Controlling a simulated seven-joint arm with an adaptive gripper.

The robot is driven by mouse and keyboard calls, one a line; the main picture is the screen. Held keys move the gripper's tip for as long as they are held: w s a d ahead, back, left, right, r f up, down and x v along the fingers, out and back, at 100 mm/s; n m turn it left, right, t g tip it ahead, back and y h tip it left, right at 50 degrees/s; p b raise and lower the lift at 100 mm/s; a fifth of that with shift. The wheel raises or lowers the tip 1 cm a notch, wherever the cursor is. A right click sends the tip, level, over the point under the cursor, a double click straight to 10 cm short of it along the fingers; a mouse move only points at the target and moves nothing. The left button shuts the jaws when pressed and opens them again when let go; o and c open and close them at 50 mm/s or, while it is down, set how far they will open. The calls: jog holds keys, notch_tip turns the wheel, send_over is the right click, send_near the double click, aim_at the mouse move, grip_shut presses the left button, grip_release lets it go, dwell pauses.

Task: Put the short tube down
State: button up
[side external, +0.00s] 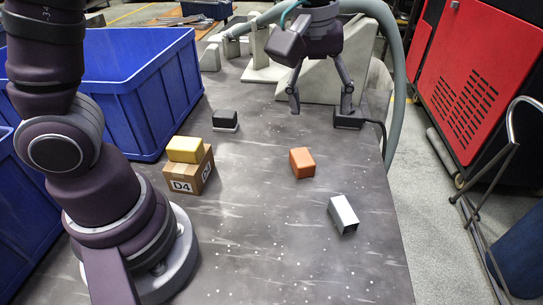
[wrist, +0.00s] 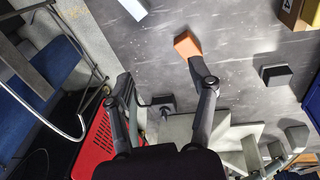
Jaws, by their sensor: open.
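The short tube (side external: 343,214) is a grey metal square tube lying on the dark table at the front right in the side external view. A pale grey piece of it (wrist: 134,8) shows at the top edge of the wrist view, partly cut off. My gripper (side external: 321,110) is open with its fingers pointing down, well behind the tube and apart from it. In the wrist view the two fingers (wrist: 158,72) are spread with nothing held between them.
An orange block (side external: 302,162) lies between my gripper and the tube. A yellow block (side external: 185,150) sits on a cardboard box (side external: 187,178); a black block (side external: 225,121) stands behind. A black cabled device (side external: 347,121) and grey angled blocks are near my gripper. Blue bins (side external: 125,83) stand left.

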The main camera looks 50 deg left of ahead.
jog(key=s+a+r+m+t, duration=0.1)
jog(key=s+a+m+t, duration=0.2)
jog(key=s+a+m, duration=0.4)
jog(key=s+m, duration=0.1)
jog(key=s, duration=0.3)
jog(key=shift+a+m+t, duration=0.2)
jog(key=shift+m+t, duration=0.1)
jog(key=shift+s, duration=0.1)
dwell(0.3)
